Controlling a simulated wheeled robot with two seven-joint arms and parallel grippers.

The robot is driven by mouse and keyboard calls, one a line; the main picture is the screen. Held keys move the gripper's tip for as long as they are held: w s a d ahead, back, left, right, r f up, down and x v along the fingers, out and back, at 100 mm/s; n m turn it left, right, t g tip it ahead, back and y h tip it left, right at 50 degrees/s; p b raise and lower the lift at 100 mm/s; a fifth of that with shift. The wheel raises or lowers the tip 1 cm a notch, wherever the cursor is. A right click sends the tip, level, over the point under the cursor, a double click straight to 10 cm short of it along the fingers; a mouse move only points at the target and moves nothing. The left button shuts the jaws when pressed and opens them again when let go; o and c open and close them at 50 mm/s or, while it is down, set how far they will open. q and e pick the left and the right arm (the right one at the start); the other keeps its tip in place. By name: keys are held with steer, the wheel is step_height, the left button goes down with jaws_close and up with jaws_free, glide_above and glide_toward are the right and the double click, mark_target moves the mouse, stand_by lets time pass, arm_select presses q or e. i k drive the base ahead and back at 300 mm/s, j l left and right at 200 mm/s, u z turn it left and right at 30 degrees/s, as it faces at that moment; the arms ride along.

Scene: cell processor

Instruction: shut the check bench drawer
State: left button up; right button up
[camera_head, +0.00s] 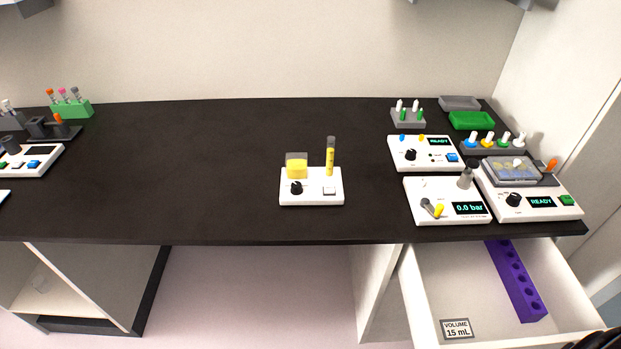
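The check bench drawer (440,285) is a white drawer under the right end of the dark bench. It stands pulled out, with its inside showing and its front panel partly cut off by the lower edge of the picture. A purple rack with a row of holes (516,281) lies inside along its right part. A black part of my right gripper (597,341) shows in the lower right corner by the drawer front. Its fingers are hidden or out of frame. My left gripper is not in view.
White devices with displays (447,201) crowd the bench's right end above the drawer. A small white device with a yellow-filled tube (311,188) stands mid-bench. A green tube rack (72,107) is at far left. An open white cabinet (90,280) is below left.

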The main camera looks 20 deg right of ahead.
mark_target(448, 281)
steer(key=z, duration=2.45)
steer(key=j+u, duration=0.1)
steer(key=k+j, duration=0.05)
steer(key=j, duration=0.05)
